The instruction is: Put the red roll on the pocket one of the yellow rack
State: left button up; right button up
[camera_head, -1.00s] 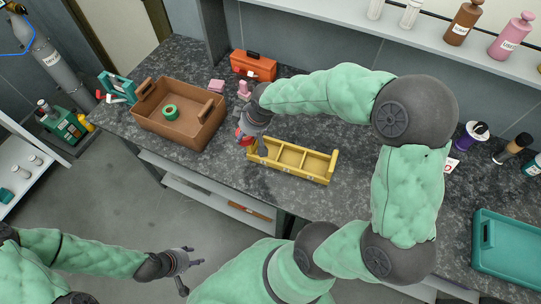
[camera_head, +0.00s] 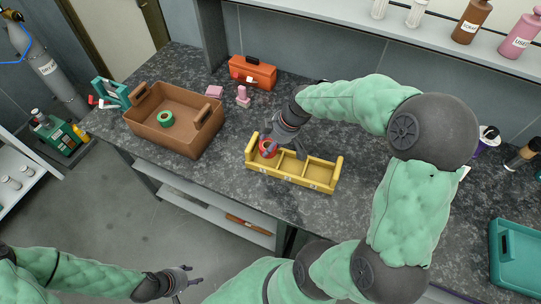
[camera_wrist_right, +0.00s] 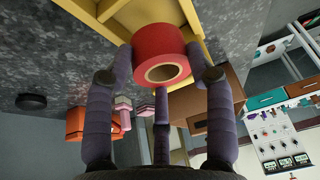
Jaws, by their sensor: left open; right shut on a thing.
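The red roll (camera_head: 267,149) is held in my right gripper (camera_head: 279,146), at the left-end pocket of the yellow rack (camera_head: 302,181). In the right wrist view the red roll (camera_wrist_right: 155,43) sits between the fingers, with its hollow core facing the camera. Part of the yellow rack (camera_wrist_right: 90,18) shows behind it. I cannot tell whether the roll touches the pocket floor. The rack has several pockets in a row with small front labels too small to read; the other pockets look empty. My left gripper (camera_head: 182,281) is open and empty, low at the picture's bottom, away from the counter.
A brown crate (camera_head: 153,139) with a green roll (camera_head: 166,119) stands left of the rack. An orange toolbox (camera_head: 254,74) and pink items (camera_head: 242,97) stand behind. A teal tray (camera_head: 503,273) is at far right. Counter between crate and rack is clear.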

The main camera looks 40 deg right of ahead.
notch_tip(320, 180, down, 5)
jog(key=shift+f+b, duration=0.2)
jog(key=shift+b, duration=0.8)
jog(key=shift+r, duration=0.1)
jog(key=shift+f, duration=0.2)
jog(key=o, duration=0.9)
jog(key=shift+r, duration=0.2)
jog(key=shift+r, duration=0.35)
jog(key=p+v, duration=0.4)
jog(key=v, duration=0.7)
jog(key=shift+s+r, duration=0.1)
